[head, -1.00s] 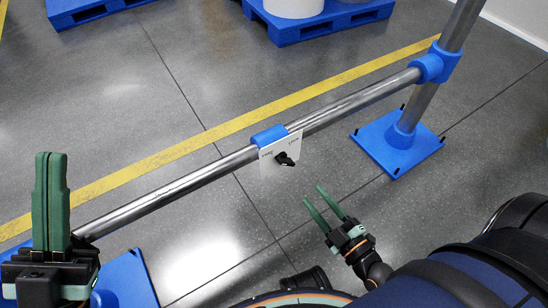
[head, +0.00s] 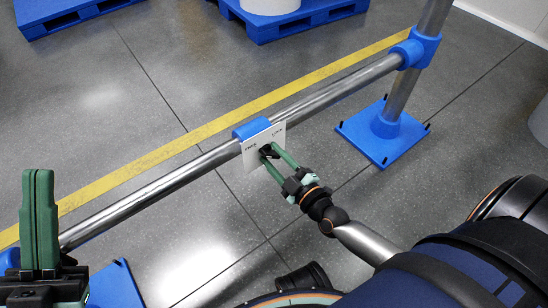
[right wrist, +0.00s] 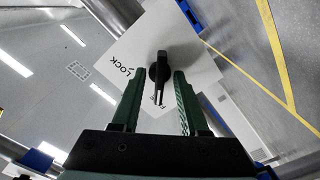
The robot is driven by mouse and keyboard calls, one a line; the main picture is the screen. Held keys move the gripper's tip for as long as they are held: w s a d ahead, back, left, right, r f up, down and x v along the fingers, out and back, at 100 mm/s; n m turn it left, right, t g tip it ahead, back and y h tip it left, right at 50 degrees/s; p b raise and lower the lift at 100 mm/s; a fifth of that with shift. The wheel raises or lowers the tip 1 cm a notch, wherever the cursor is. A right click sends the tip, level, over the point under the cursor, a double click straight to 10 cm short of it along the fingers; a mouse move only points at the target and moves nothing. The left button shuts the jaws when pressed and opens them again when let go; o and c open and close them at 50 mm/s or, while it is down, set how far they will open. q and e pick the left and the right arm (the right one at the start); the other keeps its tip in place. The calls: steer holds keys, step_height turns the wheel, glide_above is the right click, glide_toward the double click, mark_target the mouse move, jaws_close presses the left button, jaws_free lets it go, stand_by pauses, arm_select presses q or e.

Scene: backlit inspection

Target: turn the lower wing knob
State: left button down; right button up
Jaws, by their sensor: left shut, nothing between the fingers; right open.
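The black wing knob (right wrist: 159,68) sits on a white plate (head: 251,148) clamped to the metal rail. The plate bears the word LOCK and a second, partly hidden word. My right gripper (head: 270,153) is open at the plate. In the right wrist view, its green fingers (right wrist: 158,80) stand apart on either side of the knob, with gaps visible. In the head view the knob is mostly hidden by the fingers. My left gripper (head: 39,172) is shut and empty at the far left, its fingers pointing up.
The metal rail (head: 330,96) runs diagonally to an upright post with a blue foot (head: 362,140). A blue clamp (head: 252,128) holds the plate on the rail. Blue pallets (head: 300,20) stand at the back. The floor in front of the rail is clear.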

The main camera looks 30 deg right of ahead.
steer(key=shift+c, duration=0.3)
jaws_close()
